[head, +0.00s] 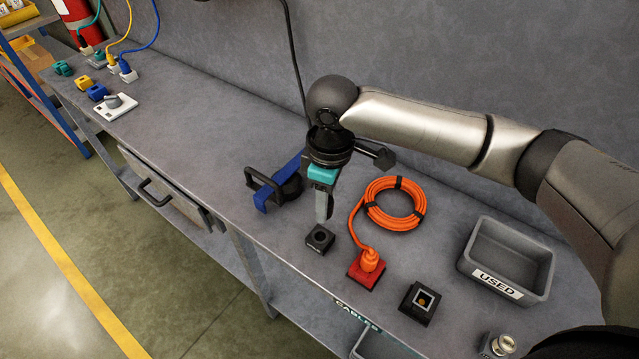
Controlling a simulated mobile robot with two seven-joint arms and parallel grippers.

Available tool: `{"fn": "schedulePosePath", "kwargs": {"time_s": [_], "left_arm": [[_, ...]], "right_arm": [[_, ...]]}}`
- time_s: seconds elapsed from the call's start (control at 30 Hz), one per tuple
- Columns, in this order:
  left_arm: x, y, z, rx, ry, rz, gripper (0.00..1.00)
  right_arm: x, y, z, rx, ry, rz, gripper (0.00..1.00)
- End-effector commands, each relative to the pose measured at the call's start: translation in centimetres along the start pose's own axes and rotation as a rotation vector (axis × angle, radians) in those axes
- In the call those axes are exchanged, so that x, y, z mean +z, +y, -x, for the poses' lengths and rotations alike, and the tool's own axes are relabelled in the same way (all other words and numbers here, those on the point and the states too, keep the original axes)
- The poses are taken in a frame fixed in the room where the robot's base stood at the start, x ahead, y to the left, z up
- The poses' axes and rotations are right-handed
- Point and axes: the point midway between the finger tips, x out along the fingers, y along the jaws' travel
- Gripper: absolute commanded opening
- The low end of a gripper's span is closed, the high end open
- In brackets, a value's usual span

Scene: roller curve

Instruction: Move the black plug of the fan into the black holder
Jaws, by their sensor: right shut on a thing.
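My right gripper (325,212) is above the workbench with its grey fingers pointing down, close over a small black holder (320,239) with a round opening. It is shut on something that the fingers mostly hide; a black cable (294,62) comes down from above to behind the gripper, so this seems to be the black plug. The plug's body and tilt cannot be made out. The fingertips look apart from the holder, with nothing visible in its opening. The fan cannot be made out. My left gripper is not in view.
An orange cable coil (395,203) lies right of the gripper, its plug in a red holder (367,269). A black square socket (419,302) and grey USED bin (508,258) are further right.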

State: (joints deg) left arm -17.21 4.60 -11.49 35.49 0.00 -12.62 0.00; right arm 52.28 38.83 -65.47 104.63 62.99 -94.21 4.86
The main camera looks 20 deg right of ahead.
Motion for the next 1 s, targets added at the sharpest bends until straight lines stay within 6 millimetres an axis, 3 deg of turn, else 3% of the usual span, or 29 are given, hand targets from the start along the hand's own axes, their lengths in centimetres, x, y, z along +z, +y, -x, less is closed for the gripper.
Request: {"fn": "schedulePosePath", "kwargs": {"time_s": [0.03,0.1,0.4,0.67,1.0], "left_arm": [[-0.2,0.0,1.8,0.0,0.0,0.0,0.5],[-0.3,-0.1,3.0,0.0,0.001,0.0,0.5],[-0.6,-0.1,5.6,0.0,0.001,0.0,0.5],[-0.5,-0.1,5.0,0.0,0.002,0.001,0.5],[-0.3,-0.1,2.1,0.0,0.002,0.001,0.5]], "right_arm": [[-0.2,-0.2,0.5,-0.004,-0.006,0.078,0.0],[-0.5,-0.1,0.2,0.0,-0.01,0.187,0.0],[-0.9,-0.2,-1.1,0.011,-0.028,0.485,0.0],[-0.9,-0.2,-1.9,0.012,-0.031,0.522,0.0],[-0.8,-0.1,-4.2,0.013,-0.031,0.52,0.0]]}}
